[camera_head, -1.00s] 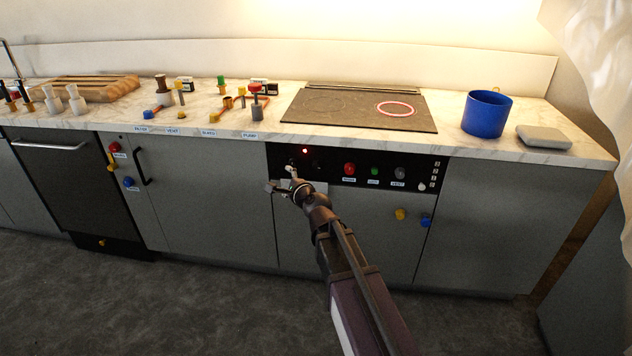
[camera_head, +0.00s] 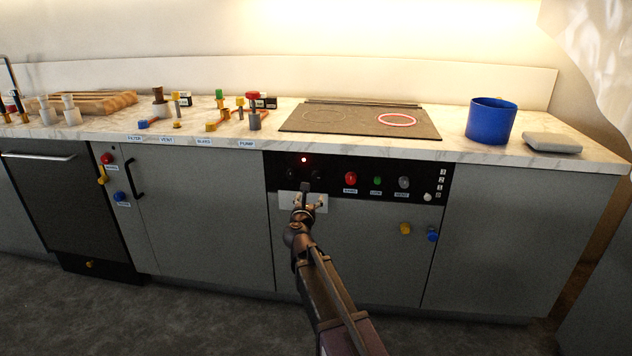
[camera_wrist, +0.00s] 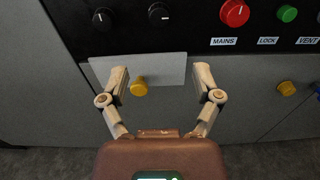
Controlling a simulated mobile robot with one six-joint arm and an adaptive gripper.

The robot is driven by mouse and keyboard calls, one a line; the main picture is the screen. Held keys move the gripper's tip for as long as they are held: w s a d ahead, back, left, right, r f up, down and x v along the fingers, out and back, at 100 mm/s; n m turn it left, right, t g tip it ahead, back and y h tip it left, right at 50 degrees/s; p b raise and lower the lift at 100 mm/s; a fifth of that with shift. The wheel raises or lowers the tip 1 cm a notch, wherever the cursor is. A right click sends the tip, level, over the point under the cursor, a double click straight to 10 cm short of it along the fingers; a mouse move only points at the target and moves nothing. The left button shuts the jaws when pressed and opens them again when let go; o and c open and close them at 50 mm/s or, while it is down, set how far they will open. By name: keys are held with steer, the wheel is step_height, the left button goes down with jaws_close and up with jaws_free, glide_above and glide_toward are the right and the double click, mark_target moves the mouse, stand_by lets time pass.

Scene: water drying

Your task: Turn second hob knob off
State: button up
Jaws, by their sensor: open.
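Two black hob knobs sit side by side at the left of the black control panel in the wrist view. The first knob (camera_wrist: 103,18) has a white mark near vertical. The second knob (camera_wrist: 159,14) has its white mark turned sideways, to the right. My gripper (camera_wrist: 162,76) is open and empty, its fingertips below the second knob and apart from it, in front of a pale plate. In the head view, my gripper (camera_head: 308,194) partly covers the panel's lower left. A red light (camera_head: 304,160) is lit above the knobs. The right hob ring (camera_head: 397,119) glows red.
A red MAINS knob (camera_wrist: 234,13) and a green LOCK knob (camera_wrist: 287,14) are to the right. A blue pot (camera_head: 490,120) stands right of the hob.

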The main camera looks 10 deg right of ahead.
mark_target(316, 177)
steer(key=x, duration=1.3)
steer(key=shift+w+d, duration=0.1)
steer(key=shift+w, duration=0.25)
jaws_close()
